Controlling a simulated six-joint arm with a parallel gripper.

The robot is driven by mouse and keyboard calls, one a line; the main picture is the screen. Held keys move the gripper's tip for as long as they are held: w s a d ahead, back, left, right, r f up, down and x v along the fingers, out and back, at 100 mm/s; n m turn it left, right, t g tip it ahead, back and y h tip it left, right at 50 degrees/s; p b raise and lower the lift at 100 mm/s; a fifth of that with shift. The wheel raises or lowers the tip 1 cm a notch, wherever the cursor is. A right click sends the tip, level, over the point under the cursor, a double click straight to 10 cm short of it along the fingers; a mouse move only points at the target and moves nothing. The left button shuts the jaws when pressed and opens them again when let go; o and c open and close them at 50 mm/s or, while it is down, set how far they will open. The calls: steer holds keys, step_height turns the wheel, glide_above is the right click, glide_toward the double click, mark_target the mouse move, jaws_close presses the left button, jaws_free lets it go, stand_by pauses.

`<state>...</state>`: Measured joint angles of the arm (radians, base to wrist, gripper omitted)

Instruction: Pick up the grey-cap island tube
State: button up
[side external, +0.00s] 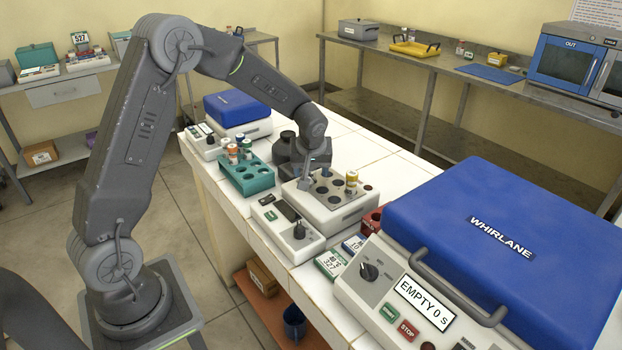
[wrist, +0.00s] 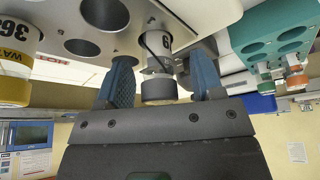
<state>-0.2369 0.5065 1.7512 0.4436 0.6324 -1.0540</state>
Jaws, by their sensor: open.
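The grey-cap tube (wrist: 158,90) stands in a hole of the pale heating block (wrist: 112,18), with its white label partly visible, in the wrist view. My gripper (wrist: 161,58) is open, with one blue-padded finger on each side of this tube. I cannot tell whether either finger touches it. In the side external view my gripper (side external: 307,178) is low over the left part of the block (side external: 335,212), and the grey-cap tube is not clearly seen there.
A yellow-cap tube (side external: 351,183) stands in the same block, beside empty holes. A teal rack (side external: 246,176) with several capped tubes is to the left. A control box (side external: 290,232) lies in front, and a large blue-lidded machine (side external: 500,225) fills the right.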

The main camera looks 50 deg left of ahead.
steer(key=c, duration=1)
